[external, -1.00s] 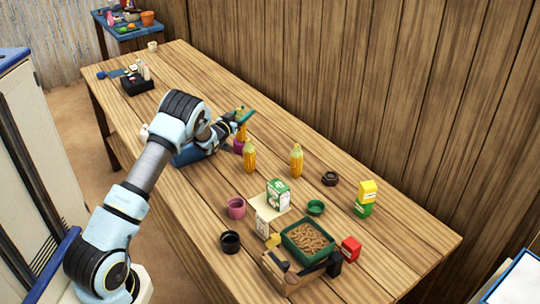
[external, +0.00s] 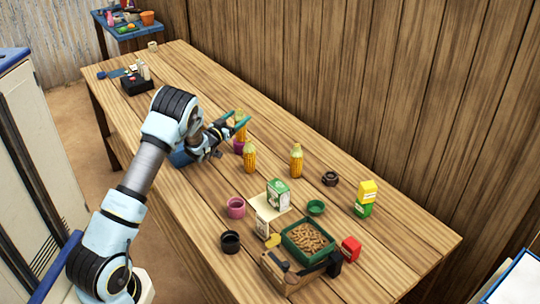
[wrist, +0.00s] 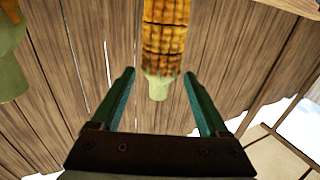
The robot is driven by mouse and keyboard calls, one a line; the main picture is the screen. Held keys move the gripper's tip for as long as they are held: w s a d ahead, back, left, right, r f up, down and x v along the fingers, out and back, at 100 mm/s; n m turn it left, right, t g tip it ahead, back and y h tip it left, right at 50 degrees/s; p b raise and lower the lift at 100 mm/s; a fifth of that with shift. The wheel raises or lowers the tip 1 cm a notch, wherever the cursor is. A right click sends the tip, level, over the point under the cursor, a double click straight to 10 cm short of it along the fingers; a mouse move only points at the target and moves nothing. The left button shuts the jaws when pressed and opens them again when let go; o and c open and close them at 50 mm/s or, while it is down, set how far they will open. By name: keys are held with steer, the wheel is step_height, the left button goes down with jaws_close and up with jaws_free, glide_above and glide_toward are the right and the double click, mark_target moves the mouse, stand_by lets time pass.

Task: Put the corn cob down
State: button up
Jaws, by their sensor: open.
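A yellow corn cob (external: 240,133) with a pale green end (wrist: 159,87) stands upright on the table, just behind or in the purple cup (external: 238,148); I cannot tell which. My gripper (external: 237,118) is beside this cob's upper part. In the wrist view my gripper (wrist: 158,76) is open, and the cob shows just beyond and between the fingertips, with no visible contact. A second cob (external: 249,159) and a third cob (external: 297,161) stand upright to the right. Part of another cob shows at the wrist view's left edge (wrist: 12,62).
A pink cup (external: 236,208), a black cup (external: 230,242), a green-and-white box (external: 278,194) and a green tray (external: 289,243) of brown pieces stand nearer the front. A plank wall (external: 340,90) runs behind the table.

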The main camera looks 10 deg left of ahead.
steer(key=s+a+f+n+g+y+b, duration=0.1)
steer(key=s+a+f+n+g+y, duration=0.3)
steer(key=s, duration=0.6)
steer(key=s+a+r+m+g+y+b, duration=0.1)
steer(key=s+a+g+y, duration=0.15)
steer(key=s+a, duration=0.55)
steer(key=s+d+f+g, duration=0.1)
steer(key=s+g, duration=0.7)
steer(key=s, duration=1.9)
steer(key=shift+d+f, duration=0.15)
steer(key=shift+f, duration=0.45)
